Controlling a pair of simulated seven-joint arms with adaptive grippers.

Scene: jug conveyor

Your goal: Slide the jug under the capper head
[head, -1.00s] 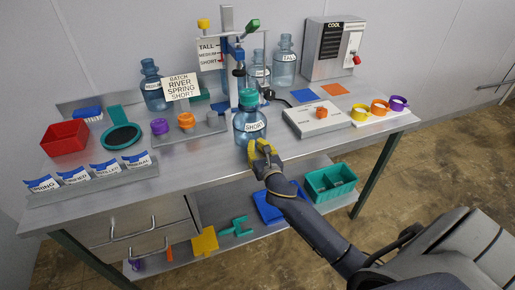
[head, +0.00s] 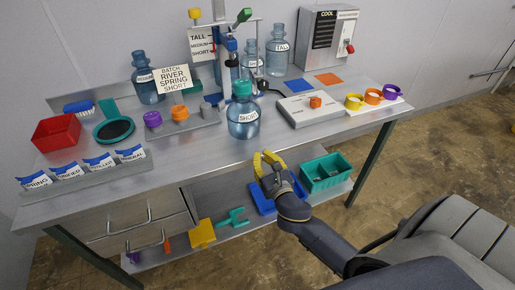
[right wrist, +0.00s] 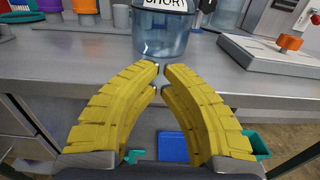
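A translucent blue jug (head: 243,122) with a teal cap and a "SHORT" label stands upright near the front edge of the bench. It also shows in the right wrist view (right wrist: 163,38), with its cap out of frame. The capper (head: 219,38), a metal post with blue, red and green parts, stands just behind the jug, which partly hides its lower part. My right gripper (head: 266,155) is in front of the bench edge, apart from the jug. Its yellow fingers (right wrist: 161,69) curve together with only a small gap at the tips and nothing between them. My left gripper is not in view.
A grey block with an orange knob (head: 315,102) stands right of the jug. A plate with orange and purple caps (head: 181,121) is to its left. Other jugs (head: 278,52) stand behind. A green bin (head: 326,173) sits on the lower shelf.

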